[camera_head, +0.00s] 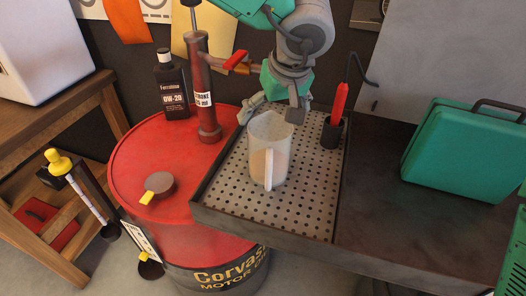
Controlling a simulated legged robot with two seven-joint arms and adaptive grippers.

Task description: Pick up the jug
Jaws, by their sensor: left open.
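The jug (277,164) is translucent and stands upright on a perforated metal tray (309,200). Its pale handle faces toward me. My left gripper (273,109) comes down from the top of the view and is open. Its two fingers are spread at the left and right of the jug's rim, at its far side. I cannot tell whether they touch the jug. My right gripper is not in view.
A red oil drum (150,215) stands left of the tray, with a dark bottle (172,90), a red hand pump (205,95) and a cap on it. A black cup (331,133) with a red-handled tool stands right of the jug. A green case (460,150) stands farther right.

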